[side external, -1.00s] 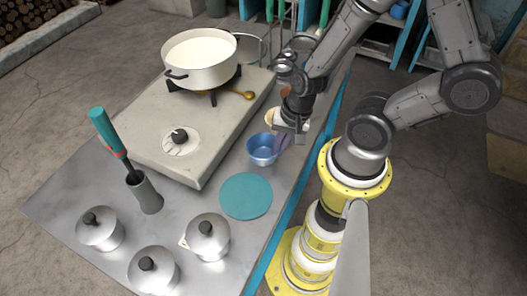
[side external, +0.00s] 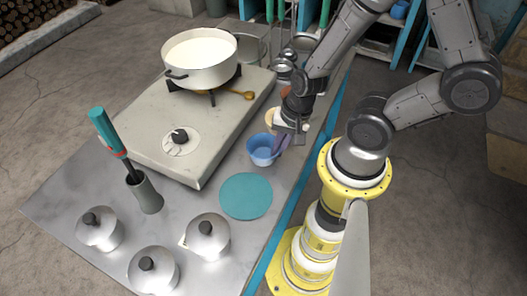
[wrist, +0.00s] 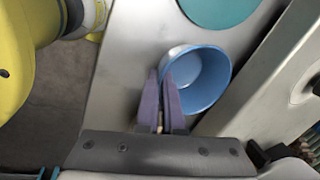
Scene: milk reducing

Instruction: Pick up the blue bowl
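The blue bowl (side external: 262,153) sits on the grey metal table, just beyond the teal round mat (side external: 246,196). In the wrist view the bowl (wrist: 205,78) is open towards the camera and empty. My gripper (side external: 281,146) points down at the bowl's right rim in the side view. In the wrist view my gripper's two purple fingers (wrist: 160,76) are close together at the bowl's rim, one outside the wall and one inside it. The fingers look closed on the rim, and the bowl seems to be at table height. The exact contact is partly hidden.
The stove (side external: 186,125) with a white pot of milk (side external: 203,72) stands left of the bowl. Several lidded metal canisters (side external: 207,238) and a holder with a teal-handled tool (side external: 146,193) stand at the front.

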